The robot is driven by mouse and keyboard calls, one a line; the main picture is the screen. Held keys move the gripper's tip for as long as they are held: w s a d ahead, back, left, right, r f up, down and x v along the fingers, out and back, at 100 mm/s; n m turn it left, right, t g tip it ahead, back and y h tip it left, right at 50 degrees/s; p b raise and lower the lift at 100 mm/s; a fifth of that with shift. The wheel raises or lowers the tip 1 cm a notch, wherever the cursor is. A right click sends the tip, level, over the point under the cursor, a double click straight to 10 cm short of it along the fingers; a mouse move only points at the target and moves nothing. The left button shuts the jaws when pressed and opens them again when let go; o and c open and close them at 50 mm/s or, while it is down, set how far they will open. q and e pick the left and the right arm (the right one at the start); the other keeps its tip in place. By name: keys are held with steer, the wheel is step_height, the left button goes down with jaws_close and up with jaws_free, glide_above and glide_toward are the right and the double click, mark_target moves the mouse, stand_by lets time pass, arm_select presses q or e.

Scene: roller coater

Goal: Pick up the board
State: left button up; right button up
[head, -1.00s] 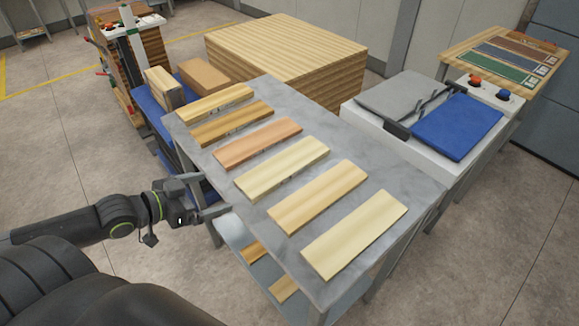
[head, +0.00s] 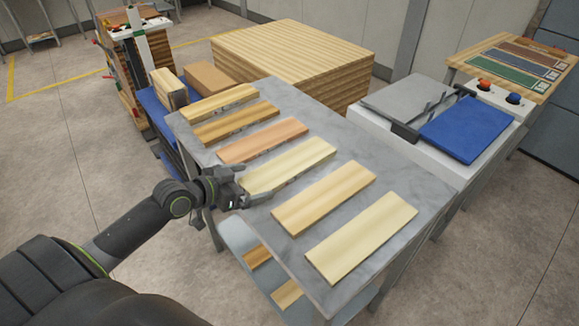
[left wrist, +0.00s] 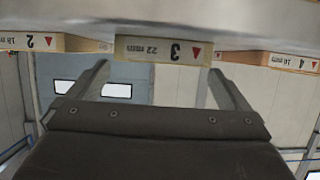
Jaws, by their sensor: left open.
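Several wooden boards lie side by side on a grey marble-look table (head: 232,207). My left gripper (head: 250,183) is open and empty at the table's left edge, at the near end of a pale yellow board (head: 289,163). In the left wrist view, which looks upside down, this board's end face (left wrist: 163,50) bears "3" and "22 mm" and sits between my open fingers (left wrist: 159,68). I cannot tell whether they touch it. Board "2" (left wrist: 40,42) and board "4" (left wrist: 284,61) lie to either side. My right gripper is not in view.
In the head view, a reddish board (head: 262,140) and a tan board (head: 323,197) flank the pale one, with narrow gaps. A lower shelf (head: 238,237) holds more pieces. A large wood stack (head: 290,55) and a white machine with a blue panel (head: 467,128) stand behind.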

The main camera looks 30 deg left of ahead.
mark_target(267, 177)
arm_select(q)
steer(key=x, duration=0.5)
steer(key=shift+p, duration=0.4)
steer(key=shift+c, duration=0.8)
steer(key=shift+r, duration=0.1)
steer(key=c, duration=1)
